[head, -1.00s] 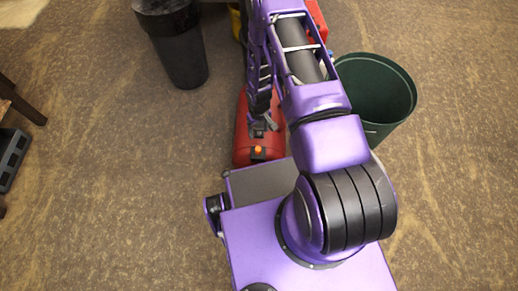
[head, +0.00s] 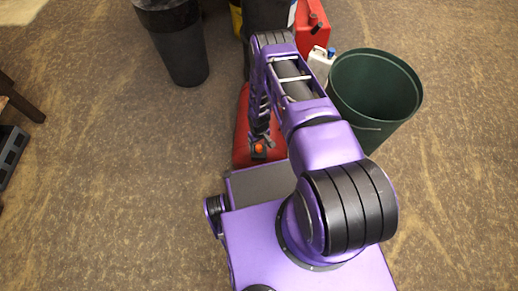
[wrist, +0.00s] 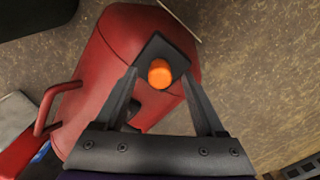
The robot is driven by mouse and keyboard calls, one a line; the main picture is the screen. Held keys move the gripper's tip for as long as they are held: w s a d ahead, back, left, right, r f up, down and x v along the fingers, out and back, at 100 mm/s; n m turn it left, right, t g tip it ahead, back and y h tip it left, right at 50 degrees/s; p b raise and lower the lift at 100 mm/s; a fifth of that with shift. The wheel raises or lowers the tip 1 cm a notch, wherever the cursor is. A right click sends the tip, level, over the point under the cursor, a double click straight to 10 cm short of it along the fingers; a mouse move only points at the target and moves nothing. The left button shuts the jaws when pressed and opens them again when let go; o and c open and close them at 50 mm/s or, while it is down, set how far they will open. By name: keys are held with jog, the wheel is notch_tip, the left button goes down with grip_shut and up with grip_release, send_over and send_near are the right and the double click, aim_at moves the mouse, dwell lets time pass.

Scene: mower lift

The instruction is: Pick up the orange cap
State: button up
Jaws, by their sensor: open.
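The orange cap (wrist: 160,74) sits on a dark square plate (wrist: 174,49) on top of a red rounded tank (wrist: 112,47). In the head view the cap (head: 259,149) is a small orange spot near the tank's front end (head: 243,128). My gripper (wrist: 163,78) is open in the wrist view, with one finger to each side of the cap. The cap appears between the fingertips, and nothing is held. I cannot tell how far above the cap the fingertips are. In the head view my gripper (head: 261,141) is over the front of the tank, partly covering it.
A green bin (head: 375,95) stands right of my arm. A black bin (head: 176,45) stands at the back left. A red container (head: 312,28) and a white jug (head: 320,62) with a blue cap are behind my arm.

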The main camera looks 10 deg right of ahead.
jog(key=shift+f, duration=0.1)
grip_shut()
dwell(0.3)
